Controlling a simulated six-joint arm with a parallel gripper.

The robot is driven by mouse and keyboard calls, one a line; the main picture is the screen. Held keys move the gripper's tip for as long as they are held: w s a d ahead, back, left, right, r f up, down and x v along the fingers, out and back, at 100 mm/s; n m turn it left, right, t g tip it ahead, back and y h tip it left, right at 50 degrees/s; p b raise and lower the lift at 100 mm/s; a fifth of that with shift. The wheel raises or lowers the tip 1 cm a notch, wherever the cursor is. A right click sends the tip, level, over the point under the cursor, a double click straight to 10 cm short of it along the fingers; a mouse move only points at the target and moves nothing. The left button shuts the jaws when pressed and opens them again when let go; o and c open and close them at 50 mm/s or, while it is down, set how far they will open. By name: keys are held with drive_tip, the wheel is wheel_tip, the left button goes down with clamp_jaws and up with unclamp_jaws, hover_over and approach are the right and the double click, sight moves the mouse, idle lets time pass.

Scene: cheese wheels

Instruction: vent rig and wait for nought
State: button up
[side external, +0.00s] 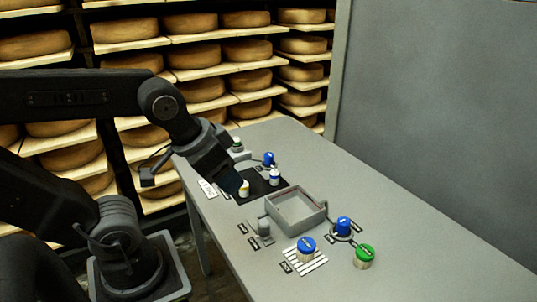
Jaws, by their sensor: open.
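My gripper (235,184) points down at the black mat (262,194) on the grey table. Its jaws are open, close by a small yellow-and-white piece (244,189); I cannot tell whether they touch it. A small white bottle with a blue band (275,176) stands upright on the mat. A blue knob (268,158) is behind the mat, and a green-and-white piece (237,144) is further back, partly hidden by my arm. A small grey upright fitting (264,228) stands nearer the camera. No gauge reading is legible.
A grey open tray (295,222) sits mid-table and looks empty. A blue-capped jar (306,247) stands on a striped pad (292,263). A blue-topped piece (343,226) and green-capped jar (364,256) are to its right. The table's right side is clear. Cheese shelves (200,38) stand behind.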

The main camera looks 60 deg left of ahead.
drive_tip(key=shift+o, duration=0.8)
drive_tip(key=shift+w+a+r, duration=0.1)
drive_tip(key=shift+w+r, duration=0.1)
drive_tip(key=shift+o, duration=0.5)
drive_tip(key=w+a+r+n+g, duration=0.1)
drive_tip(key=w+a+r+n, duration=0.2)
drive_tip(key=w, duration=0.6)
drive_tip(key=shift+w+a+r+n+y, duration=0.15)
drive_tip(key=shift+a+n+y, duration=0.15)
drive_tip(key=shift+a+n, duration=0.65)
drive_tip(key=n+g, duration=0.5)
drive_tip(key=n, duration=1)
hover_over(269, 154)
wheel_tip(269, 154, down, 14)
drive_tip(key=f, duration=0.1)
wheel_tip(269, 154, down, 12)
drive_tip(key=shift+a+f, duration=0.1)
drive_tip(key=shift+f, duration=0.1)
drive_tip(key=shift+c, duration=0.2)
drive_tip(key=c, duration=0.9)
